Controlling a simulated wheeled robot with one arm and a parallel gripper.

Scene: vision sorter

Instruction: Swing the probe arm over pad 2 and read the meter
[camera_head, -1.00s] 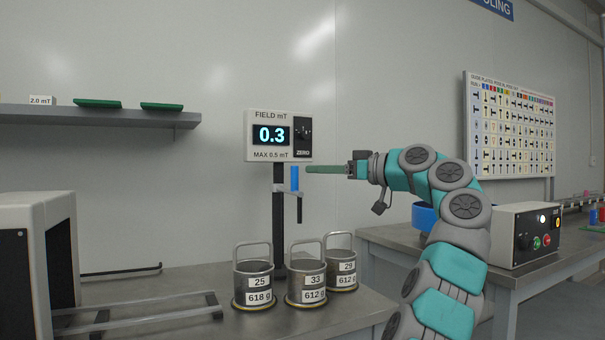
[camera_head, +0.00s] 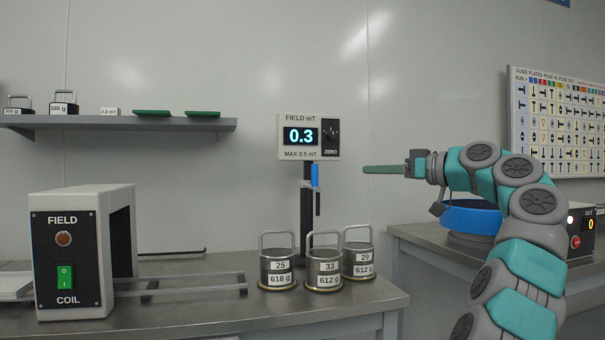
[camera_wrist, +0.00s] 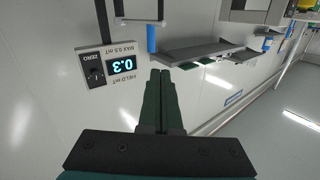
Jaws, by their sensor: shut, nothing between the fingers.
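The meter (camera_head: 308,136), headed FIELD mT, reads 0.3 and is marked MAX 0.5 mT; it also shows upside down in the wrist view (camera_wrist: 108,66). It tops a dark post (camera_head: 306,215). The probe arm's blue upright piece (camera_head: 315,175) is beside the post, with a dark tip below it. It also shows in the wrist view (camera_wrist: 151,38). My gripper (camera_head: 366,169) is shut and empty, level with the blue piece, to its right and apart from it. Its green fingers (camera_wrist: 160,75) are together. Three metal canisters numbered 25 (camera_head: 277,268), 33 (camera_head: 324,268) and 29 (camera_head: 358,260) stand on the bench. No pad number is readable.
A FIELD COIL box (camera_head: 68,262) with a green switch stands at left, with rails (camera_head: 195,285) running toward the canisters. A shelf (camera_head: 120,123) holds weights and green plates. A blue round container (camera_head: 470,216) is on the right bench, behind my arm. A gap separates the benches.

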